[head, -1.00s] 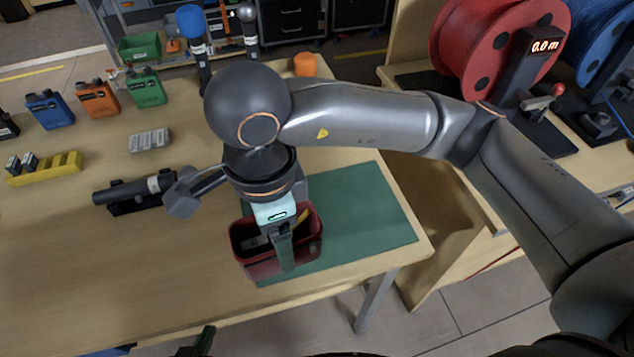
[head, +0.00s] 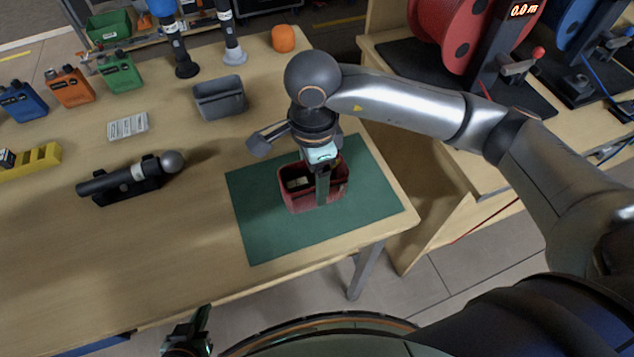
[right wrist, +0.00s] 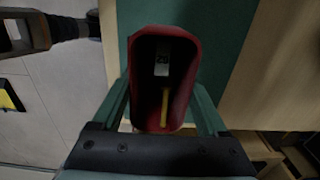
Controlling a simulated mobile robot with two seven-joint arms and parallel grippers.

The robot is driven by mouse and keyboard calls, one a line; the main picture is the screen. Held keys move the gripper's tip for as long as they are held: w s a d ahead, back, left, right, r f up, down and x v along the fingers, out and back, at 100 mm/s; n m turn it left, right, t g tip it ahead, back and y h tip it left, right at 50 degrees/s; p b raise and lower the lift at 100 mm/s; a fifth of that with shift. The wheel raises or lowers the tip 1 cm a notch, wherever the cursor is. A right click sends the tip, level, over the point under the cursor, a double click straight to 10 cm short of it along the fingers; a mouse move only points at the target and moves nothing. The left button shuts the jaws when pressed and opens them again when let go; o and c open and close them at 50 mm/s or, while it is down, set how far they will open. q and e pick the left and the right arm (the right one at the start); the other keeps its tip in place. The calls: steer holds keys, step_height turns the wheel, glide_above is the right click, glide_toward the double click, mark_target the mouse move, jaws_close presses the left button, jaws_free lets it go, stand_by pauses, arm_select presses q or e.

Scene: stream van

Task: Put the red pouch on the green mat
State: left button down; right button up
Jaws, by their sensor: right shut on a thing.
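The red pouch (head: 300,198) is open-topped and upright, over the middle of the green mat (head: 270,235). I cannot tell whether its bottom touches the mat. My right gripper (head: 322,185) is shut on the pouch from above. In the right wrist view the pouch (right wrist: 187,75) sits between the two green fingers, with a pale labelled piece and a yellow stick inside. The green mat (right wrist: 223,30) shows behind it. My left gripper (head: 203,325) shows only in part at the bottom of the head view, away from the pouch; its jaws are unclear.
A black torch-like microphone (head: 125,185) lies on a cradle left of the mat. A grey bin (head: 218,100), an orange ball-like object (head: 283,38) and two upright microphones stand behind. Cable reels (head: 445,35) stand on the right bench. The table's front edge is near the mat.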

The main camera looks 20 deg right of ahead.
steer(key=shift+w+d+f, duration=0.25)
steer(key=shift+d+f, duration=0.1)
steer(key=shift+f, duration=0.15)
step_height(320, 180, down, 3)
steer(key=shift+f, duration=0.1)
steer(key=shift+w, duration=0.1)
steer(key=shift+f+b, duration=0.25)
steer(key=shift+b, duration=0.05)
steer(key=o, duration=1.3)
steer(key=shift+r, duration=0.1)
steer(key=shift+c, duration=0.2)
